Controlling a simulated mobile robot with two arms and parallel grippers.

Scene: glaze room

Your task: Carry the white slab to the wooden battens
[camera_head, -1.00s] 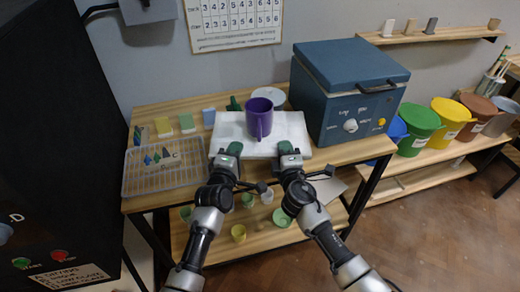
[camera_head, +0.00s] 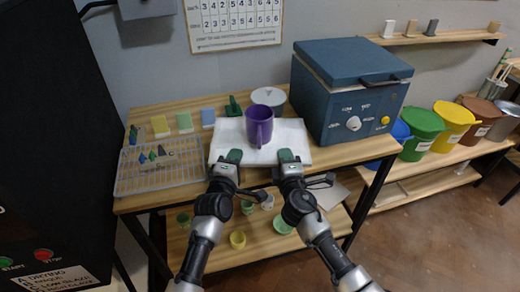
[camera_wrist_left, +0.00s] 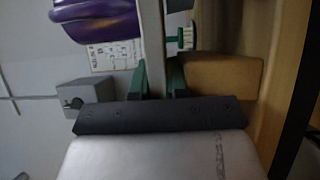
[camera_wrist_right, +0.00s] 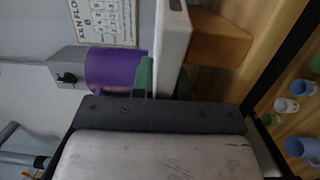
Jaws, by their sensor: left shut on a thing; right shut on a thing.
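The white slab (camera_head: 225,140) is held level at the wooden table, with the purple mug (camera_head: 258,122) standing upright on it. My left gripper (camera_head: 233,158) and right gripper (camera_head: 287,157) are both shut on its front edge, left and right of the middle. In the left wrist view the slab (camera_wrist_left: 151,45) passes between the green fingers; the right wrist view also shows the slab (camera_wrist_right: 172,35) between the fingers. A brown wooden piece (camera_wrist_left: 225,75) shows below the slab, also in the right wrist view (camera_wrist_right: 218,40). I cannot tell whether it is a batten.
A blue kiln (camera_head: 345,105) stands close right of the slab. A wire rack (camera_head: 130,185) with small cones lies left. Coloured tiles (camera_head: 185,122) and a grey round lidded thing (camera_head: 270,96) are behind. Cups stand on the lower shelf (camera_head: 260,243). A dark cabinet (camera_head: 50,130) is far left.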

